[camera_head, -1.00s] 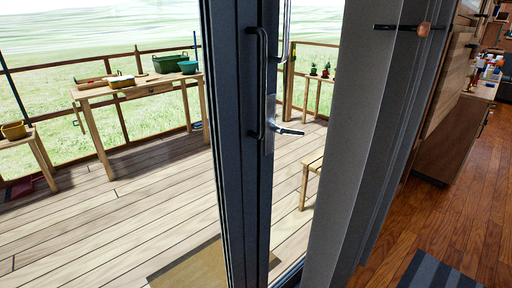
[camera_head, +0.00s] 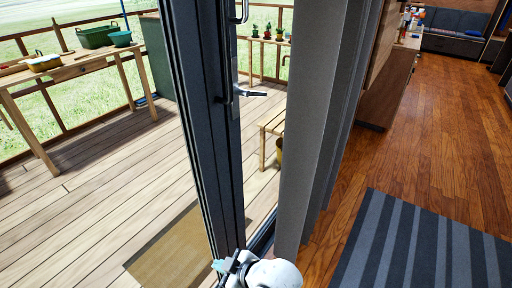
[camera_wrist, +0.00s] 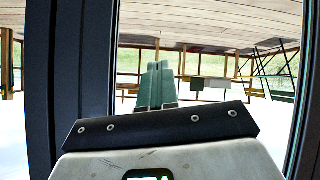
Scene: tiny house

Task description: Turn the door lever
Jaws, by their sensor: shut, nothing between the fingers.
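The door lever (camera_head: 252,94) is a silver handle on the edge of a dark-framed glass door (camera_head: 205,150), left of the picture's middle in the head view. It points right and looks level. My gripper (camera_head: 222,268) is at the bottom of the head view, low by the door's foot and well below the lever. The wrist view shows its green fingers (camera_wrist: 156,84) shut together and empty, with dark frame posts on both sides. The lever does not show in the wrist view.
Outside are a wooden deck, a table with pots (camera_head: 70,68), a small bench (camera_head: 272,125) and a tan mat (camera_head: 175,250). Inside, a striped rug (camera_head: 420,245) lies on open wood floor.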

